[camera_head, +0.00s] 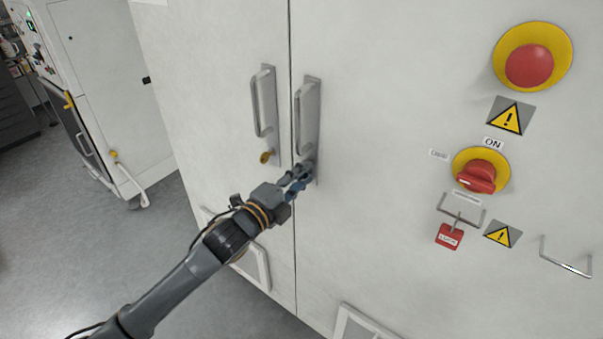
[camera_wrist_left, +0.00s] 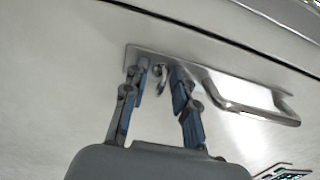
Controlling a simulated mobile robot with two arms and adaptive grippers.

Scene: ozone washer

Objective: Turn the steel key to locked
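The steel key (camera_wrist_left: 161,78) sits in the lower end of the silver handle plate (camera_wrist_left: 210,75) on the right cabinet door, close to the seam between the doors. My left gripper (camera_head: 303,175) is at the bottom of that handle in the head view. In the left wrist view, the left gripper (camera_wrist_left: 160,76) is open, one finger on each side of the key, with gaps that look clear. Whether a finger touches the key or plate I cannot tell. In the head view the gripper hides the key. My right gripper is in neither view.
A brass key (camera_head: 265,157) sits under the left door's handle (camera_head: 264,102). To the right are a red emergency button (camera_head: 529,66), a red rotary switch (camera_head: 477,176) and a red tag (camera_head: 449,236). Grey floor (camera_head: 60,220) is clear at left.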

